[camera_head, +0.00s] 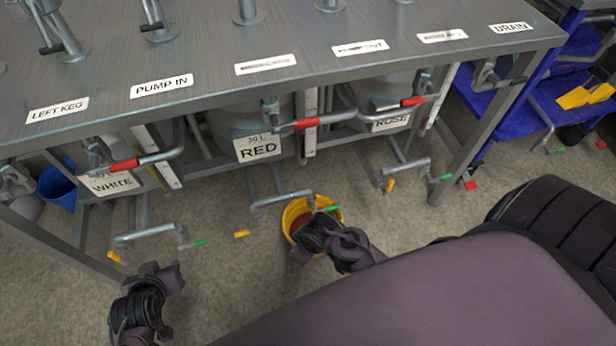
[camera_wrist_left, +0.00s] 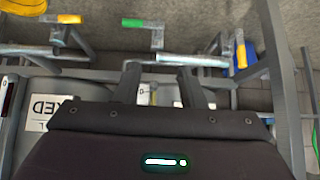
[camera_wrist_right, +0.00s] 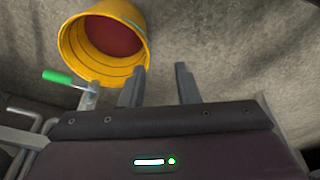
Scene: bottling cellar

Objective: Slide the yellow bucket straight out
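The yellow bucket (camera_head: 289,217) stands upright on the floor in front of the RED keg, with a reddish inside. In the right wrist view the bucket (camera_wrist_right: 72,52) is at the top left. My right gripper (camera_head: 308,240) is at the bucket's near side and covers part of it in the head view. In the right wrist view its fingers (camera_wrist_right: 158,84) are apart with nothing between them, the left finger close to the bucket's rim. My left gripper (camera_head: 165,272), at lower left in the head view, has its fingers (camera_wrist_left: 160,82) apart and empty.
Above the bucket is the steel bench (camera_head: 210,75) with labelled kegs beneath. Pipes with green and yellow handles (camera_head: 330,208) reach over the bucket's rim area. A blue bucket (camera_head: 57,187) stands at left, a blue shelf (camera_head: 500,105) at right. Floor between my arms is clear.

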